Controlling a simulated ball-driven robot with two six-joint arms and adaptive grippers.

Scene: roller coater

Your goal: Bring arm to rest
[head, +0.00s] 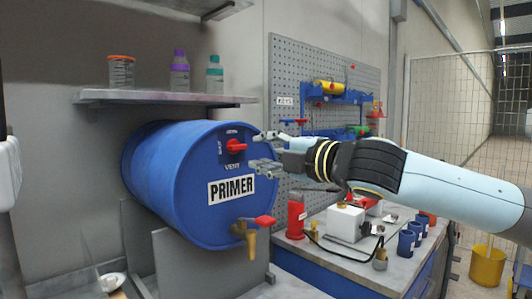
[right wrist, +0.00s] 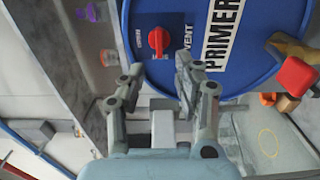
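My right arm comes in from the right in the head view, stretched level toward a blue drum marked PRIMER (head: 165,165). My right gripper (head: 266,150) is open and empty, its fingers apart near the right side of the drum's front face. A red vent knob (head: 236,146) sits on that face, left of the fingertips. In the right wrist view the two fingers (right wrist: 157,75) are spread, with the red knob (right wrist: 159,40) beyond the gap between them. The fingers look apart from the knob. My left gripper is not in view.
A red-handled brass tap (head: 250,235) juts from the drum's lower front. A shelf (head: 165,98) with jars hangs above. Below my arm, a workbench (head: 335,272) holds a red bottle (head: 296,218), a white box (head: 345,222) and blue cups (head: 406,241). A pegboard (head: 290,70) stands behind.

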